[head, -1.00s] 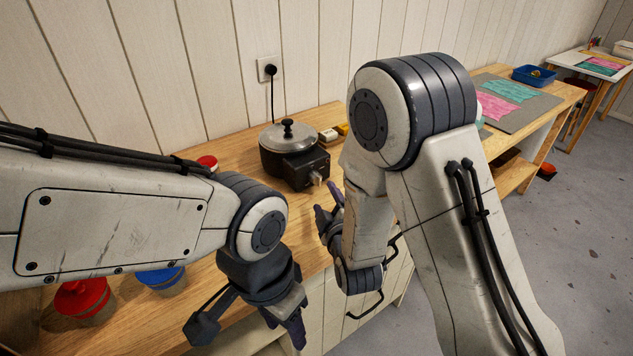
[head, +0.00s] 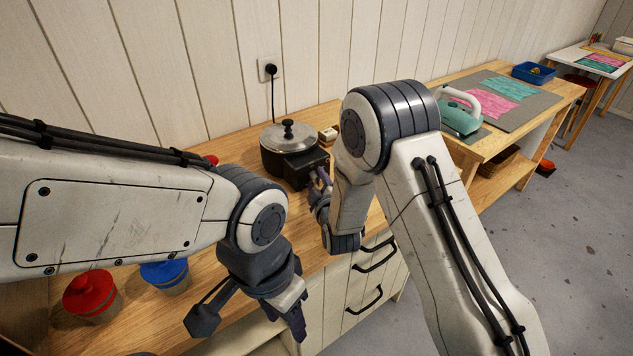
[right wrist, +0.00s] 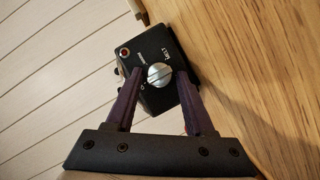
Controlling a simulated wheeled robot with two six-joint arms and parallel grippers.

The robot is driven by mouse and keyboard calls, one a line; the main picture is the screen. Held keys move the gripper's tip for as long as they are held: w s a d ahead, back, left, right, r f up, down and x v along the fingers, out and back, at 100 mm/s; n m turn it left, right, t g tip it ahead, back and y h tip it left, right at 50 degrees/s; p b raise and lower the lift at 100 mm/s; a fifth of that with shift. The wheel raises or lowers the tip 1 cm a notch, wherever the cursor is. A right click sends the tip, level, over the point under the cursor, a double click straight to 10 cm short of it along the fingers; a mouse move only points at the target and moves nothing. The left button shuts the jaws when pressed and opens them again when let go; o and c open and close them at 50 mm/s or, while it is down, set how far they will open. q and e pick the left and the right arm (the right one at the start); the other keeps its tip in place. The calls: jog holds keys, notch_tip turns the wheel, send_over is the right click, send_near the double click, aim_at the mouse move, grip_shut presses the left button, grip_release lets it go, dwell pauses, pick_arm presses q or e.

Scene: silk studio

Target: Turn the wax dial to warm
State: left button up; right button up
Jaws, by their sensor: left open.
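The black wax pot (head: 280,148) with a metal lid stands on the wooden counter against the wall. Its black control box (head: 303,165) faces my right arm. In the right wrist view, the silver dial (right wrist: 159,75) sits on the box face, with MELT and smaller lettering around it; I cannot tell its exact setting. My right gripper (right wrist: 157,82) is open, with a purple finger on each side of the dial and gaps between. In the head view, my right gripper (head: 320,187) is at the box and partly hides the dial. My left gripper (head: 250,318) is open and empty over the counter's front edge.
A red-lidded jar (head: 90,292) and a blue-lidded jar (head: 165,273) stand at the counter's left. A plug (head: 270,69) is in the wall outlet behind the pot. A teal iron (head: 460,114) stands on the table to the right. A red light (right wrist: 124,52) shows on the box.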

grip_shut()
jog(key=m+g, duration=0.1)
jog(key=m+g+y, duration=0.1)
jog(key=m, duration=0.2)
jog(key=shift+w+d+r+m+g+y, duration=0.1)
jog(key=shift+d+r+m+g+y, duration=0.1)
jog(key=shift+d+m+g+y, duration=0.15)
jog(key=shift+r+m+g+y, duration=0.1)
jog(key=shift+m+g+y, duration=0.35)
jog(key=shift+m+g, duration=0.3)
jog(key=shift+w+m+g+y+p, duration=0.15)
jog(key=shift+m+g+y+p, duration=0.35)
jog(key=shift+m+p, duration=0.5)
jog(key=shift+m+y+p, duration=0.3)
jog(key=shift+y+p, duration=0.1)
jog(key=shift+p, duration=0.1)
